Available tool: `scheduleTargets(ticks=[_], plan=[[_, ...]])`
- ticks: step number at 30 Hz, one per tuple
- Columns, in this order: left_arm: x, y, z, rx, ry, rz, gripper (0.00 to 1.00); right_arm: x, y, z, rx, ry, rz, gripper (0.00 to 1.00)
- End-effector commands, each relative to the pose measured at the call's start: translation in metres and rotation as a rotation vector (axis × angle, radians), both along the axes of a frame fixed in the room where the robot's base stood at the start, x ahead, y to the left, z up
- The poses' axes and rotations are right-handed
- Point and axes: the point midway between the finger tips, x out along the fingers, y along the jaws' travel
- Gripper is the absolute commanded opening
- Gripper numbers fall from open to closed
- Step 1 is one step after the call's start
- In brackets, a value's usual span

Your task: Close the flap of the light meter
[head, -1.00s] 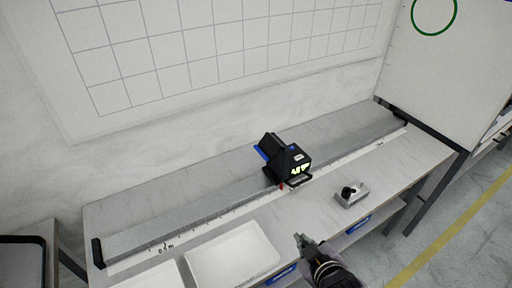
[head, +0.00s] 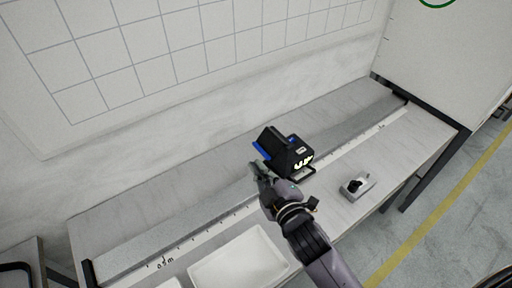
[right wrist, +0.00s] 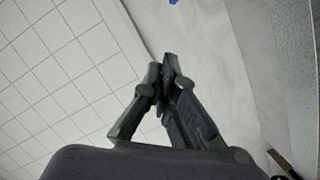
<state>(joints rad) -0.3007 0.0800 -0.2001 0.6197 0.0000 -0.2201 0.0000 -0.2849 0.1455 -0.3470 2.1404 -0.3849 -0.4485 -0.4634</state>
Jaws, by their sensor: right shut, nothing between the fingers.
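The black light meter (head: 292,152) stands on the grey rail along the bench, with a lit display on its front. A dark panel with a blue edge (head: 262,147) sticks out at its upper left, and a small ledge juts out low at its front. I cannot tell for sure which part is the flap. My right gripper (head: 256,167) is just left of the meter, below the blue-edged panel; I cannot tell whether they touch. Its fingers (right wrist: 166,72) are shut and empty in the right wrist view. My left gripper is out of view.
A small grey box with a black knob (head: 357,187) stands right of my arm on the bench. A white tray (head: 240,262) lies at the front. The rail (head: 190,226) runs along the bench below a gridded wall board (head: 150,60).

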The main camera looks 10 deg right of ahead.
Motion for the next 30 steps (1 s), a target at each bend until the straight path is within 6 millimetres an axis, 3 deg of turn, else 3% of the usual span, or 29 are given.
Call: scheduleTargets(ticks=[12,18,30], plan=[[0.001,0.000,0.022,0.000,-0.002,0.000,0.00,0.078,0.016,-0.009,0.002,0.000,0.000,0.00],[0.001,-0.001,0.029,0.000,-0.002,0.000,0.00,0.084,-0.006,-0.031,-0.001,0.003,0.000,0.00],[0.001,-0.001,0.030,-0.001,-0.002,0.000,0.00,0.086,-0.013,-0.038,0.002,0.000,0.000,0.00]])
